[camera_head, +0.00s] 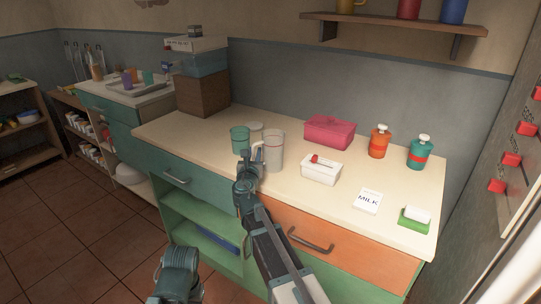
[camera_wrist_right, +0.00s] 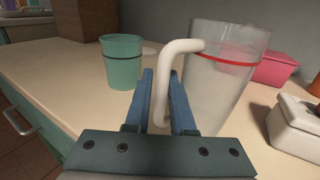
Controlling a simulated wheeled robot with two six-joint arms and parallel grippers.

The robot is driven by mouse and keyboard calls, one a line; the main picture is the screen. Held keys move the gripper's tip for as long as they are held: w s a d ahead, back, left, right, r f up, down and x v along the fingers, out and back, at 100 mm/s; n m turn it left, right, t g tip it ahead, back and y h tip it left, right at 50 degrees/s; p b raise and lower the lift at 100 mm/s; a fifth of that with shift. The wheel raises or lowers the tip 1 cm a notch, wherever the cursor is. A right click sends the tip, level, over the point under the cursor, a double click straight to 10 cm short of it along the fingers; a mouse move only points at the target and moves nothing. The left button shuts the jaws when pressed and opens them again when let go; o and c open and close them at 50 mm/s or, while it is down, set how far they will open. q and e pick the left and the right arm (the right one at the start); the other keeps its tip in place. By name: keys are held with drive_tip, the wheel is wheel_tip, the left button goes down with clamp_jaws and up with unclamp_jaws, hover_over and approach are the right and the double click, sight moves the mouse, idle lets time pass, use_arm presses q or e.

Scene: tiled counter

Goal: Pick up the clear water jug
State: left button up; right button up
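The clear water jug (camera_head: 274,152) stands upright on the counter, left of its middle, with a red line near its rim and a white handle on its left side. It also shows in the right wrist view (camera_wrist_right: 218,85). My right gripper (camera_head: 249,157) is at the jug's handle (camera_wrist_right: 184,47). In the right wrist view its two blue fingers (camera_wrist_right: 161,85) stand close on either side of the handle's upright part and look shut on it. Part of the handle is hidden by the fingers. My left gripper's fingers do not show.
A white box (camera_head: 321,170) is close on the right.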

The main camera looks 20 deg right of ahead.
drive_tip(key=shift+w+d, duration=0.1)
drive_tip(key=shift+w, duration=0.1)
drive_tip(key=shift+c, duration=0.2)
clamp_jaws()
idle(1.1)
